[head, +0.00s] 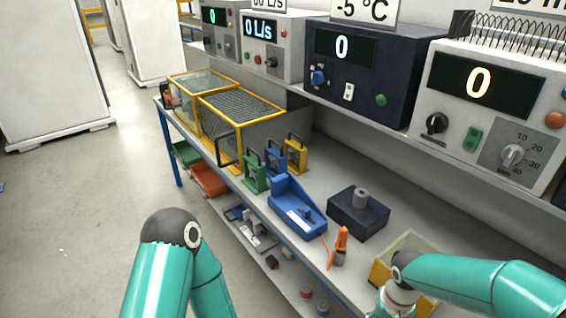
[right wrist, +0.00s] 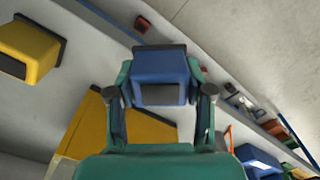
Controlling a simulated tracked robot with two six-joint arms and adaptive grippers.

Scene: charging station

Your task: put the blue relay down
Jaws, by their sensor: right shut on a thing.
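In the right wrist view my right gripper (right wrist: 160,98) is shut on the blue relay (right wrist: 160,66), a blue block with dark ends, held between its two fingers. A grey bench surface lies beyond it; I cannot tell whether the relay touches anything. In the head view the right gripper and the held relay are out of the picture or hidden; only my right arm shows at the lower right. My left gripper is out of view.
Handled blocks in green (head: 255,174), blue (head: 273,160) and yellow (head: 295,156) stand on the bench. Nearby are a blue device (head: 297,212), a dark box (head: 357,214), an orange clamp (head: 339,245) and a yellow box (head: 411,243). A yellow-framed cage (head: 240,106) stands farther left.

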